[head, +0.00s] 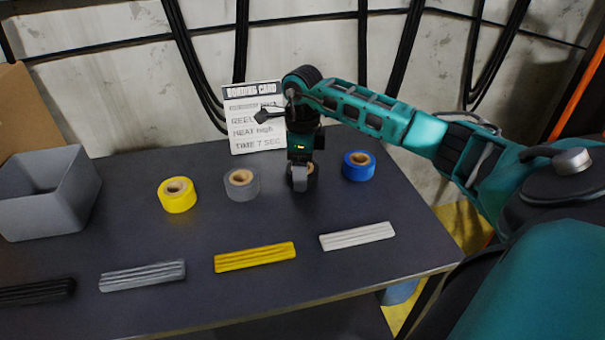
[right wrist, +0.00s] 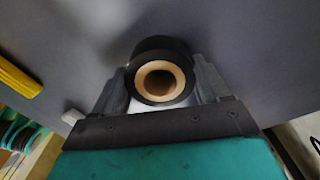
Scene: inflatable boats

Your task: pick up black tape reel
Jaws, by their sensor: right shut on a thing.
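The black tape reel, with a pale tan core, shows in the right wrist view (right wrist: 160,52) between the two fingers of my right gripper (right wrist: 163,85). The fingers touch it on both sides. In the head view my right gripper (head: 301,178) points down at the dark table between the grey and blue reels. There it hides most of the black reel, and only part of the tan core (head: 310,170) shows. I cannot tell whether the reel is clear of the table. My left gripper is not in view.
A yellow reel (head: 178,197), a grey reel (head: 241,186) and a blue reel (head: 358,167) stand on the table (head: 330,285). A grey bin (head: 45,205) is at the left. A white card (head: 254,120) stands behind. Several ribbed strips, one yellow (head: 255,257), lie in front.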

